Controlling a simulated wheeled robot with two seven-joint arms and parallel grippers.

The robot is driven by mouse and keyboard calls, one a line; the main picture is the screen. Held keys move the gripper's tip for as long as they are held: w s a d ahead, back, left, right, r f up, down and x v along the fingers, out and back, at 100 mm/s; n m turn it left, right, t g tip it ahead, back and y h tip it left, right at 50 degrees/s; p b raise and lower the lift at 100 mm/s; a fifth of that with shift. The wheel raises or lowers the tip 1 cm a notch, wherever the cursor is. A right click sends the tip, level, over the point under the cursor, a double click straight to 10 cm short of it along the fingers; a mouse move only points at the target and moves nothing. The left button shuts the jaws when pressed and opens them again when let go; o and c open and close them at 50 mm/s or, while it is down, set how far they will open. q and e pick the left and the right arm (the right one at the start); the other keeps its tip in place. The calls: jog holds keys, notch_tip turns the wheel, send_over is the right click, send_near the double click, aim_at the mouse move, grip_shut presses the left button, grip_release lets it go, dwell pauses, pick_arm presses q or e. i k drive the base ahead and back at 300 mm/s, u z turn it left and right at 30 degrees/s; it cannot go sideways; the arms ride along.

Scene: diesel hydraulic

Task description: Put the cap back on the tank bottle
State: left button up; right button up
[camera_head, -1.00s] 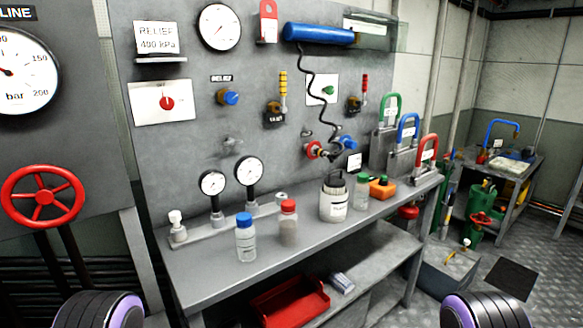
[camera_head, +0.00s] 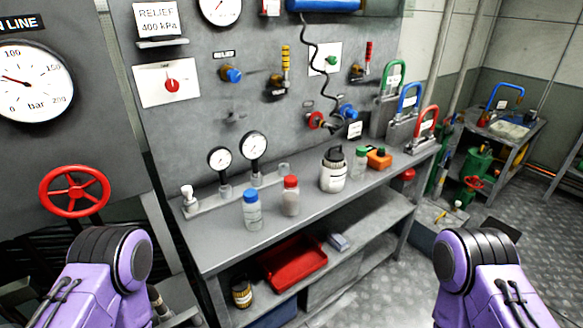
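Three small clear bottles stand upright on the grey bench: one with a blue cap (camera_head: 252,211), one with a red cap (camera_head: 290,197), and one with a green cap (camera_head: 360,164). A white container with a black top (camera_head: 333,171) stands between the red-capped and green-capped ones. I cannot tell which of these is the tank bottle, and I cannot make out a loose cap. My two purple arms enter at the bottom left and bottom right. Both grippers are outside the picture.
Two gauges on stems (camera_head: 220,161) stand at the bench's back left. An orange object (camera_head: 379,158) lies beside the green-capped bottle. A red tray (camera_head: 294,264) and a dark jar (camera_head: 241,292) are on the lower shelf. The bench's front left is clear.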

aim_at(290, 196)
jog(key=u, duration=2.3)
jog(key=k, duration=1)
jog(key=z, duration=1.65)
jog(key=i, duration=0.5)
jog(key=z, duration=0.05)
